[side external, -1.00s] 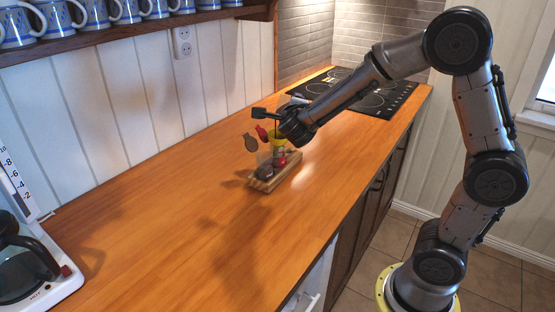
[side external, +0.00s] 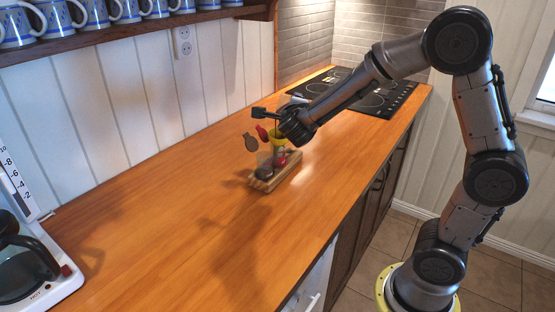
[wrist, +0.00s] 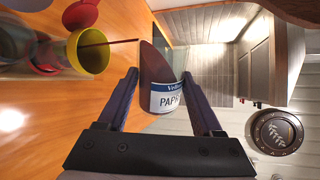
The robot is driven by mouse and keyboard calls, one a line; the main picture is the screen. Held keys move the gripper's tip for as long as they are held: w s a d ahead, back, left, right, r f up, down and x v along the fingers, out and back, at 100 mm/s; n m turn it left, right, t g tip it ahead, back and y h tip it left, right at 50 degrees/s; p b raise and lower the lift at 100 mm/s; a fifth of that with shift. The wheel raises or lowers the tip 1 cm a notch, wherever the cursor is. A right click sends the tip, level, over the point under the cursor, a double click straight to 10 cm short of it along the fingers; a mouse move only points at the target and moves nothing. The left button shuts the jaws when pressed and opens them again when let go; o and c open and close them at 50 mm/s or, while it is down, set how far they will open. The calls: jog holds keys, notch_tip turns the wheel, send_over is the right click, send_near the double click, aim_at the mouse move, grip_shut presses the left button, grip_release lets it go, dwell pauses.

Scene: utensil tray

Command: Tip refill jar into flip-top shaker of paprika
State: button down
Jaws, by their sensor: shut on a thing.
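The refill jar (wrist: 165,95) has a blue and white label starting "PAPR" and dark red contents. My gripper (wrist: 160,77) is shut on it, with a finger on each side; my gripper (side external: 291,124) mostly hides the jar in the side view. The jar is tipped. A thin dark red stream (wrist: 110,42) runs from its mouth into the yellow-rimmed shaker (wrist: 91,53). The shaker also shows under my gripper in the side view (side external: 277,137). Its red flip-top lid (wrist: 81,13) stands open. The fill level inside is not clear.
A wooden tray (side external: 264,186) holds the shaker and other containers, one with a brown open lid (side external: 250,143). The counter (side external: 160,215) to the left is largely clear. A black cooktop (side external: 375,100) lies behind, and a coffee maker (side external: 35,265) stands at the left.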

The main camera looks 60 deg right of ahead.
jog(key=shift+w+a+r+n+g+h, duration=0.1)
jog(key=shift+w+r+n+g+h, duration=0.15)
jog(key=shift+n, duration=0.25)
jog(key=shift+w+a+r+n+g+h, duration=0.1)
jog(key=shift+r+n+g, duration=0.05)
jog(key=shift+r+n, duration=0.3)
dwell(7.0)
